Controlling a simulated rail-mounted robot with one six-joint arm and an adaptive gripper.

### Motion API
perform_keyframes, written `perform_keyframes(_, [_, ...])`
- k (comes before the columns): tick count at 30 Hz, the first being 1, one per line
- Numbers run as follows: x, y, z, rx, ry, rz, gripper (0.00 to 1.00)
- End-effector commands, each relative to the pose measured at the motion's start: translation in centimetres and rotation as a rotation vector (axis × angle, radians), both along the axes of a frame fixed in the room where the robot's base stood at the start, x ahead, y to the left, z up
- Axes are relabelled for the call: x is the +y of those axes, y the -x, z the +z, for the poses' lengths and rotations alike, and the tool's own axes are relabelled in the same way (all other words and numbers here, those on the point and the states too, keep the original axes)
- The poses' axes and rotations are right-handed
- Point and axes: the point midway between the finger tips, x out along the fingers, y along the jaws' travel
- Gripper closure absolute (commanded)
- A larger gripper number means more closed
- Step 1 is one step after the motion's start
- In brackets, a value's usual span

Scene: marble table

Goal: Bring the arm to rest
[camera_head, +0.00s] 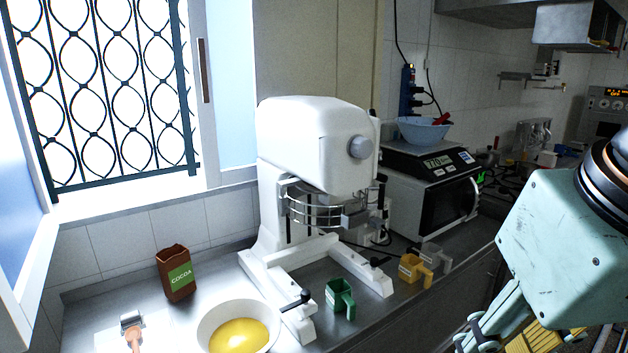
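My arm comes in at the right edge, with a pale green housing and a dark round joint. My gripper (497,328) hangs below it at the lower right, in front of the counter's edge. Only its upper links show, and the fingertips are cut off by the bottom of the picture. A yellow ribbed part shows beside the links, and I cannot tell what it is. Whether the gripper is open or shut is hidden.
A white stand mixer (305,145) stands on the metal counter (225,272). Around it are a bowl of yellow contents (205,325), a cocoa packet (175,274), green (340,297) and yellow (414,271) measuring cups. A microwave (432,200) carries a scale (428,160) and blue bowl (422,131).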

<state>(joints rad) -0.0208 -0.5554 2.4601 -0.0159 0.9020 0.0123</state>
Motion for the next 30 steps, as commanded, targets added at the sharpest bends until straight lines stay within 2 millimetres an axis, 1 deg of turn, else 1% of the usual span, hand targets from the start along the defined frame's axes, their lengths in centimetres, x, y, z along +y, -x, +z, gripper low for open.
perform_keyframes(1, [-0.1,0.7,-0.2,-0.002,-0.003,-0.004,0.7])
perform_keyframes(3, [-0.1,1.3,-0.5,-0.005,-0.005,-0.009,0.7])
perform_keyframes(9, [-0.2,2.2,-1.0,-0.007,-0.009,-0.014,0.7])
perform_keyframes(30, [-0.2,2.3,-1.0,-0.008,-0.01,-0.013,0.7])
